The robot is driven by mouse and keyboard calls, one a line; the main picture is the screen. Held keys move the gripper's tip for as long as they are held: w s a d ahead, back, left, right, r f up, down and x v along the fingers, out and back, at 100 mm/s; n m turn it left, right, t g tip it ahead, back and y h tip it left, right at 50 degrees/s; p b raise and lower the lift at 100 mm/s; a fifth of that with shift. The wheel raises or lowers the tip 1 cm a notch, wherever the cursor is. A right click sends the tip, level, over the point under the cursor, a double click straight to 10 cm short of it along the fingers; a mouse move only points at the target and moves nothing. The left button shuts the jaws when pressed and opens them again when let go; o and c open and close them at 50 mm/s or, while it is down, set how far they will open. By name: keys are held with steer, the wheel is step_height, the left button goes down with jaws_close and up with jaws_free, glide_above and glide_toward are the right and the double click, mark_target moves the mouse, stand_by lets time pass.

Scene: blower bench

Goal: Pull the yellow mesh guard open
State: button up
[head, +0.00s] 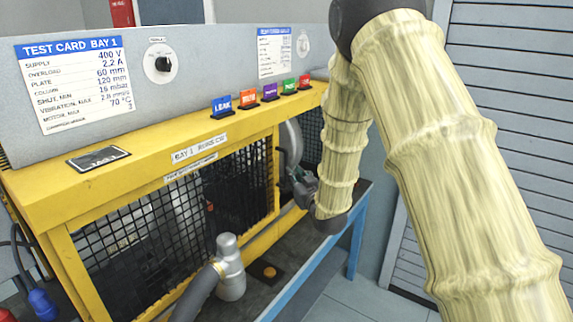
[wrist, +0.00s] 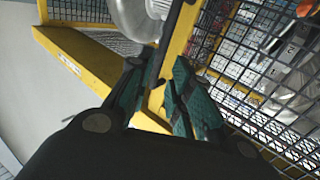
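The mesh guard (head: 230,190) is a black wire grid in a yellow frame on the front of the yellow bench, and looks closed in the head view. The wrist view shows its mesh (wrist: 255,75) at the right and a yellow upright (wrist: 178,45) with a dark bar along it. My gripper (head: 297,187) is at the right end of the guard, partly hidden in the head view. In the wrist view my gripper (wrist: 160,95) has its green-padded fingers close together, on either side of the yellow upright and dark bar. Whether they clamp it is unclear.
A grey hose with a metal fitting (head: 230,268) stands before the guard's lower middle. A grey curved pipe (head: 293,143) is close to my gripper; the blue stand edge (head: 315,250) runs below. Coloured tags (head: 262,93) line the top. Open floor lies at lower right.

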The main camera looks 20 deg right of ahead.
steer(key=p, duration=0.3)
glide_above(286, 186)
steer(key=shift+w+d, duration=0.15)
steer(key=shift+w, duration=0.2)
jaws_close()
